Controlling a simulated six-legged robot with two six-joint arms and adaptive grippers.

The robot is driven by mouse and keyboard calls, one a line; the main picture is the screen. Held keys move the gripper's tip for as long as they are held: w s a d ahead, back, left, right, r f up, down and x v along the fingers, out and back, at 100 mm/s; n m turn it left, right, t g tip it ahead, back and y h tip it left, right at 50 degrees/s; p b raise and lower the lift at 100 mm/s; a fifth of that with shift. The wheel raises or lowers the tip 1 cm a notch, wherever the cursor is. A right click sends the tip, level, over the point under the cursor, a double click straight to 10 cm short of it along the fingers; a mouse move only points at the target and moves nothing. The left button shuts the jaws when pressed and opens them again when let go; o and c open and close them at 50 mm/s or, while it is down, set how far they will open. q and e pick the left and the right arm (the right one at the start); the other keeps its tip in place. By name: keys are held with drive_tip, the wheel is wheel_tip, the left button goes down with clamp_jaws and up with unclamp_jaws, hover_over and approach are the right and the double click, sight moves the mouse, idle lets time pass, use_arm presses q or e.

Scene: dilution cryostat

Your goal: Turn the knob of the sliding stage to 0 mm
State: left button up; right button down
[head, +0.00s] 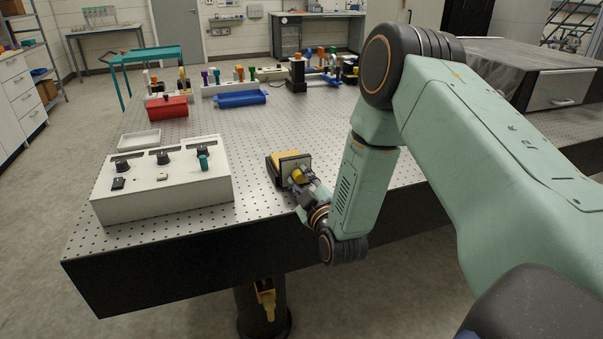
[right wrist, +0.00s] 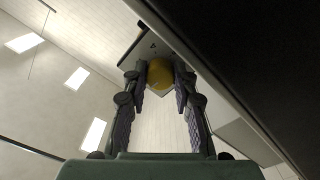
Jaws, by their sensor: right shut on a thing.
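The sliding stage (head: 290,158), with a yellow top and a pale front plate, sits on the perforated table near its front edge. Its yellow knob (head: 298,175) faces the front. My right gripper (head: 302,182) is at the stage's front and is shut on the knob. In the right wrist view the yellow knob (right wrist: 160,73) sits between the two dark fingers of the gripper (right wrist: 161,85), with the plate behind it. No scale reading can be made out. My left gripper is not in view.
A white control box (head: 165,185) with several knobs stands left of the stage. The table (head: 240,135) is clear between the control box and the stage.

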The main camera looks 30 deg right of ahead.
drive_tip(key=shift+n, duration=0.5)
drive_tip(key=c, duration=1.1)
unclamp_jaws()
drive_tip(key=shift+o, duration=0.2)
drive_tip(key=v, duration=1.2)
drive_tip(key=shift+f, duration=0.1)
